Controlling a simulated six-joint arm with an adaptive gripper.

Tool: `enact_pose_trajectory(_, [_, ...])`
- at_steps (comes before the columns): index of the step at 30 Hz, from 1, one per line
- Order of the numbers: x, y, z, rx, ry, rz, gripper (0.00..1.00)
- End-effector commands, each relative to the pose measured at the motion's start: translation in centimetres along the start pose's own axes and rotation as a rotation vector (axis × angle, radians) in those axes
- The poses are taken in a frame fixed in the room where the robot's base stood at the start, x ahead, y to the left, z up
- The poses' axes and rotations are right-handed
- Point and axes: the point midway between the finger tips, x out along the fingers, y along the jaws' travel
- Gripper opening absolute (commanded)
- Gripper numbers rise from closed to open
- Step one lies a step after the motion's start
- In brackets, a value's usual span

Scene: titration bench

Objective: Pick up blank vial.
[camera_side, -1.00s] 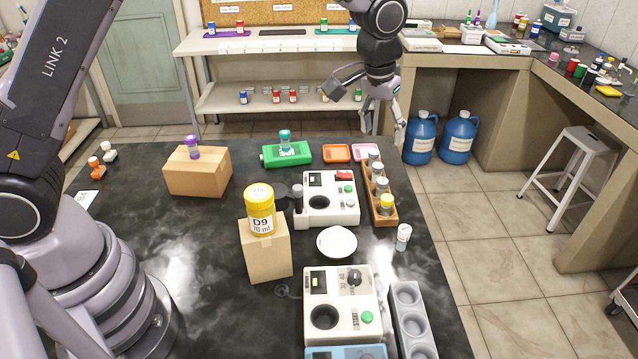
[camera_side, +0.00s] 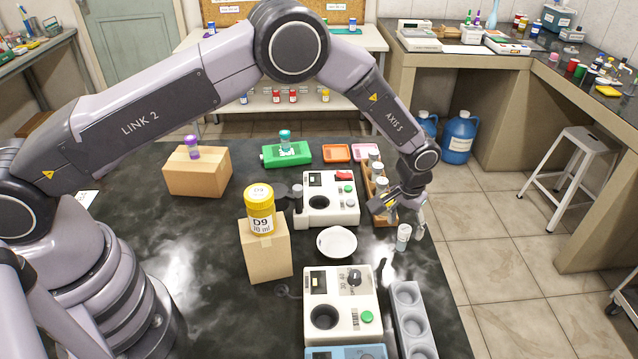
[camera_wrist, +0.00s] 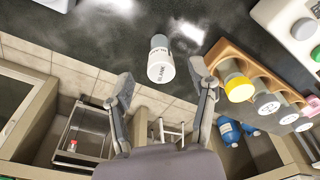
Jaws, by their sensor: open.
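The blank vial (camera_side: 403,236) is a small clear vial with a white cap, standing upright on the dark bench near its right edge. My gripper (camera_wrist: 162,85) is open and empty in the wrist view, with a gap on both sides of the vial. Whether the fingertips reach down to the vial's body is unclear.
A wooden rack (camera_wrist: 235,62) with several capped vials stands close to the right finger in the wrist view. A white dish (camera_side: 337,243), a white instrument (camera_side: 340,300) and a grey holder with round wells (camera_side: 400,273) are nearby. The bench edge drops to the floor on the right.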

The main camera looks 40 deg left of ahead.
Motion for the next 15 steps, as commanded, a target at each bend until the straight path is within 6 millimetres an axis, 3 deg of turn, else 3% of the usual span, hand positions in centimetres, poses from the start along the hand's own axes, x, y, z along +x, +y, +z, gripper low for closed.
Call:
enact_pose_trajectory(8, [4.1, -0.1, -0.1, 0.001, -0.001, 0.0, 0.57])
enact_pose_trajectory(15, [4.9, -0.1, -0.2, 0.001, 0.0, 0.002, 0.57])
